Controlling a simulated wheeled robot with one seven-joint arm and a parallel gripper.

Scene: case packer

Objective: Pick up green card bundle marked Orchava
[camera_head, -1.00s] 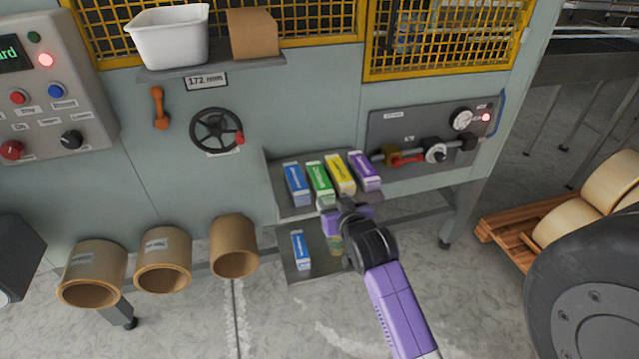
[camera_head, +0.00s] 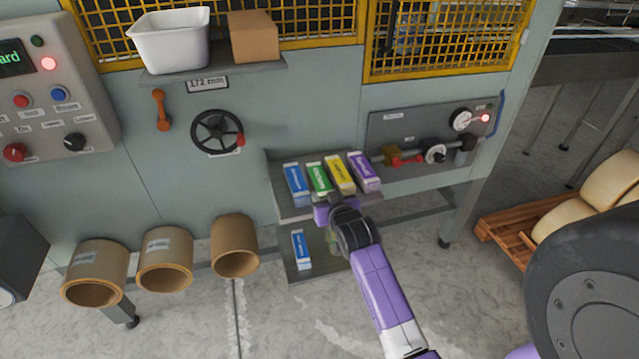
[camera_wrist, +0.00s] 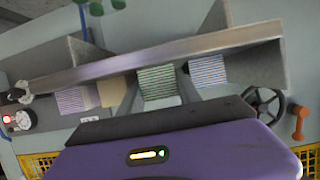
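The green card bundle (camera_head: 319,179) lies on the upper shelf, between a blue bundle (camera_head: 296,180) on its left and a yellow bundle (camera_head: 340,175) on its right. A purple bundle (camera_head: 364,172) is at the right end. My gripper (camera_head: 324,206) is at the shelf's front edge, just in front of the green bundle. In the wrist view, which is turned over, the striped end of the green bundle (camera_wrist: 158,82) shows between my two grey fingers (camera_wrist: 160,92). The fingers are apart, and I cannot tell whether they touch it.
The upper shelf (camera_head: 290,212) has a raised front edge near my gripper. Another blue bundle (camera_head: 301,249) lies on the lower shelf (camera_head: 300,276). A gauge panel (camera_head: 430,140) with red handles is at the right.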

